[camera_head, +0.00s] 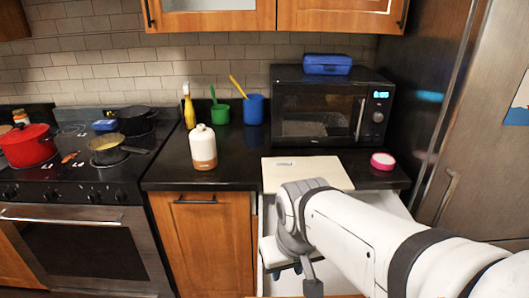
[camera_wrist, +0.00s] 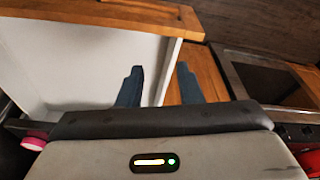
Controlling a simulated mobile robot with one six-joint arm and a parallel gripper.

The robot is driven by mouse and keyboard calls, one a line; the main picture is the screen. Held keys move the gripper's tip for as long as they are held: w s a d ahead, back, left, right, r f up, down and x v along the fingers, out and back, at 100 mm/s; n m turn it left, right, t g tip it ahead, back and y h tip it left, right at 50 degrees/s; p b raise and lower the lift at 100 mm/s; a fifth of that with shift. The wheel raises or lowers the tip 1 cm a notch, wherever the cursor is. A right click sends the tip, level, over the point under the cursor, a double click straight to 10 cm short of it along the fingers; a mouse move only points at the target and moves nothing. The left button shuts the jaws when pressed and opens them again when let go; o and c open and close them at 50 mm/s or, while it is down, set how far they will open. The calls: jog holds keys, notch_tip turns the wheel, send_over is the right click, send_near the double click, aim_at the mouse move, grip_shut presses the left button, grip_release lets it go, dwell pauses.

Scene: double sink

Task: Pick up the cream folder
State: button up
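The cream folder (camera_head: 308,168) lies flat on the dark counter in front of the microwave. Its near edge is partly hidden by my arm in the head view. I cannot make it out in the wrist view. My gripper (camera_head: 287,270) is below the counter's front edge, over the open white drawer, lower than the folder and apart from it. In the wrist view my gripper (camera_wrist: 161,70) shows two dark blue fingers spread apart with nothing between them.
The open drawer (camera_wrist: 80,65) has a wooden front. The microwave (camera_head: 320,112) carries a blue box (camera_head: 327,64). A pink round container (camera_head: 383,161) sits right of the folder, a white-and-brown bottle (camera_head: 203,148) left. A fridge (camera_head: 480,120) stands at right, the stove (camera_head: 75,170) at left.

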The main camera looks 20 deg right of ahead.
jog(key=shift+s+a, duration=0.1)
jog(key=shift+a, duration=0.1)
jog(key=w+d+f+m+t, duration=0.3)
jog(key=w+d+m+t, duration=0.2)
jog(key=w, duration=0.7)
jog(key=w+d+f+m+t+b, duration=0.1)
jog(key=w+d+f+m+t, duration=0.3)
jog(key=w+d+m, duration=0.3)
jog(key=w+d+f+m+t, duration=0.4)
jog(key=w+d+m+t, duration=0.2)
jog(key=w, duration=1.1)
jog(key=shift+d+b, duration=0.2)
jog(key=shift+b, duration=0.15)
jog(key=shift+s, duration=0.1)
grip_shut()
